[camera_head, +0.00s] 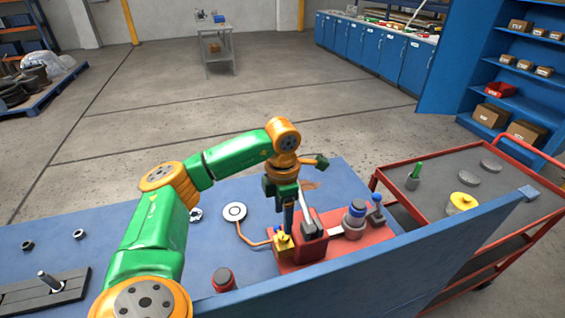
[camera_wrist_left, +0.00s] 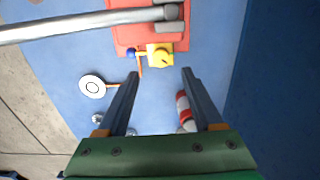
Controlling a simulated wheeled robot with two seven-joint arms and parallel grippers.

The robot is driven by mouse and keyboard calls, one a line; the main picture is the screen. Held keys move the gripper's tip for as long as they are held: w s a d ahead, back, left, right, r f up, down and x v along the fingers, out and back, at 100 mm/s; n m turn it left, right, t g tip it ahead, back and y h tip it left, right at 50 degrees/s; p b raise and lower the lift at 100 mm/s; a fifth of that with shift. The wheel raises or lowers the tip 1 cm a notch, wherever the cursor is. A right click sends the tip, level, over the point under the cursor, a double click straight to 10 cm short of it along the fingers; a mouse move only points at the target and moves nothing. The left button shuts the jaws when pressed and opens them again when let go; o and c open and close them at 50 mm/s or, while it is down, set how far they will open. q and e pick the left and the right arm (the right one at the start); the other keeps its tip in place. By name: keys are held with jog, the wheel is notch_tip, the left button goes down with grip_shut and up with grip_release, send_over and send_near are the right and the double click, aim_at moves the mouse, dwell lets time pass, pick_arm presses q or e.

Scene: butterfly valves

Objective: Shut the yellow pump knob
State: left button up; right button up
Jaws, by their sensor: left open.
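The yellow pump knob (camera_head: 283,243) sits at the left end of the red pump (camera_head: 330,250) on the blue bench. It also shows in the left wrist view (camera_wrist_left: 160,58) at the edge of the red base. My left gripper (camera_head: 288,222) points down just above the knob and partly hides it. In the left wrist view my left gripper (camera_wrist_left: 160,76) is open and empty. The knob appears just beyond its fingertips, in line with the gap. I cannot tell whether a finger touches it. My right gripper is not in view.
A grey lever (camera_head: 307,205) rises from the pump close to my left gripper. A white disc (camera_head: 234,212) joins the pump by a copper tube. A blue panel (camera_head: 400,262) edges the bench; a red cart (camera_head: 410,200) stands beyond.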

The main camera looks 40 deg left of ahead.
aim_at(283, 235)
pick_arm(q)
notch_tip(283, 235, down, 7)
jog(key=shift+r, duration=0.1)
jog(key=shift+d, duration=0.1)
grip_shut()
jog(key=shift+m+b, duration=0.4)
jog(key=shift+b, duration=0.05)
jog(key=shift+m, duration=0.3)
